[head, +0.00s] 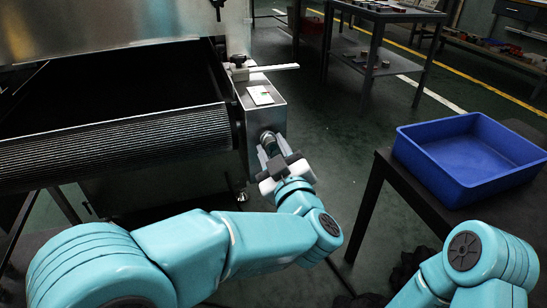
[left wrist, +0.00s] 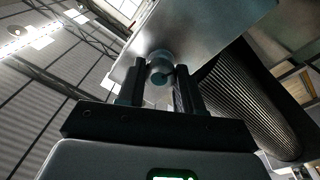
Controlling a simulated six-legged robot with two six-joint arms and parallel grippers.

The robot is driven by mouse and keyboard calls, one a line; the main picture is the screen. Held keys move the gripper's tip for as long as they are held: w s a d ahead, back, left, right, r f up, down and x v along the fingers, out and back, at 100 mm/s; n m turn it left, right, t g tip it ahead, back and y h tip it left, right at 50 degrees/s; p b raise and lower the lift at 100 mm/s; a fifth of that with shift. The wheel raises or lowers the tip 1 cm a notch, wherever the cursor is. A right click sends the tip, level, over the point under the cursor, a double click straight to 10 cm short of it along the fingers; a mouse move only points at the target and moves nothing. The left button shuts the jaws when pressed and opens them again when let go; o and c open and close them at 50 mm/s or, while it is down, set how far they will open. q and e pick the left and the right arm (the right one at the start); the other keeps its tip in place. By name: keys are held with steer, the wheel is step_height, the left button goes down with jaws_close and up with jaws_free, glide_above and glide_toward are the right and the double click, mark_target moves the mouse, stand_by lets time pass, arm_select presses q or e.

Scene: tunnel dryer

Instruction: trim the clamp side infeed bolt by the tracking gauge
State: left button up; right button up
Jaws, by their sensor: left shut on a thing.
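The infeed bolt (head: 267,137) sticks out of the front face of the metal end block beside the belt roller. My left gripper (head: 272,150) is at that face, shut on the bolt. In the left wrist view the round grey bolt head (left wrist: 159,67) sits between the two dark fingers of my left gripper (left wrist: 160,88). A white gauge plate (head: 260,95) with small coloured marks lies on top of the block; its reading is too small to tell. A clamp with a black knob (head: 238,62) stands behind it. My right gripper is out of view.
The dark ribbed belt (head: 120,145) of the dryer fills the left. A blue tray (head: 430,165) stands on a dark table at the right. A grey shelf table (head: 375,45) stands at the back. Green floor lies open between them.

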arm_select(q)
steer(key=shift+f+n, duration=0.2)
steer(key=shift+n, duration=0.3)
steer(key=shift+r+n, duration=0.1)
steer(key=shift+n, duration=0.4)
steer(key=n, duration=0.7)
steer(key=shift+d+g+y, duration=0.1)
steer(key=shift+g+y, duration=0.2)
steer(key=shift+y, duration=0.1)
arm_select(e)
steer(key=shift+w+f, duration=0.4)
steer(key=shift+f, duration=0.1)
arm_select(q)
steer(key=shift+n, duration=0.4)
steer(key=o, duration=1)
steer(key=shift+o, duration=0.2)
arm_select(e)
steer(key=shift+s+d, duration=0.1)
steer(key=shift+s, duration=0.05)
